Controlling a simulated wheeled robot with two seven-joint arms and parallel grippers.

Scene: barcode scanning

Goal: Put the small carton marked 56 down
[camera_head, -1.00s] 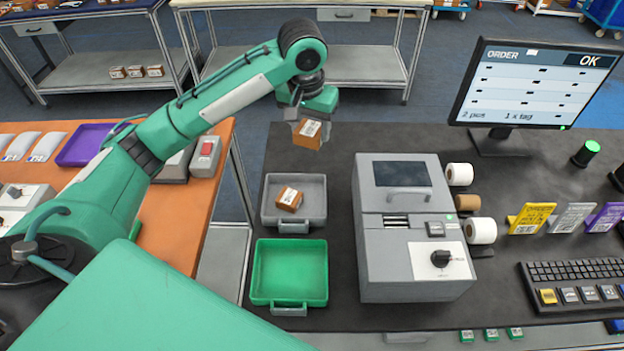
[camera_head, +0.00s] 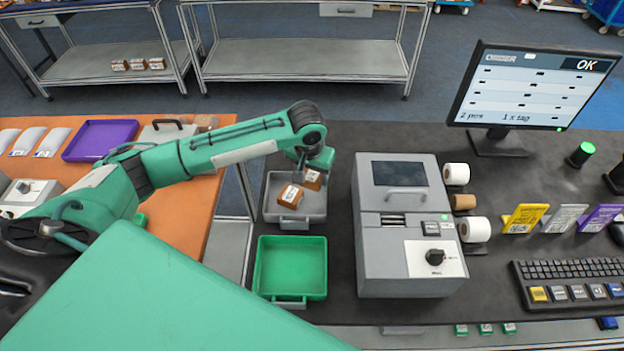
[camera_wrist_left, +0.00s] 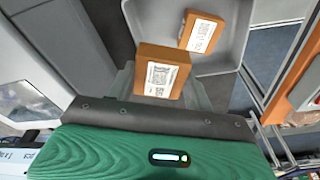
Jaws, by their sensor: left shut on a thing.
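The held small carton (camera_wrist_left: 160,73) is orange-brown with a white label, and the print on it is too small to read. My left gripper (camera_head: 306,172) is shut on it, low over the back right part of the grey tray (camera_head: 316,225). In the head view the held carton (camera_head: 313,179) is partly hidden by my gripper. A second small carton (camera_head: 290,195) lies in the same tray, just in front and to the left, and also shows in the wrist view (camera_wrist_left: 201,33). I cannot tell whether the held carton touches the tray floor. My right gripper is out of view.
An empty green tray (camera_head: 290,268) stands in front of the grey one. A grey label machine (camera_head: 408,230) stands close on the right. The monitor (camera_head: 535,88) reads OK. A purple tray (camera_head: 100,140) sits on the orange table at left.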

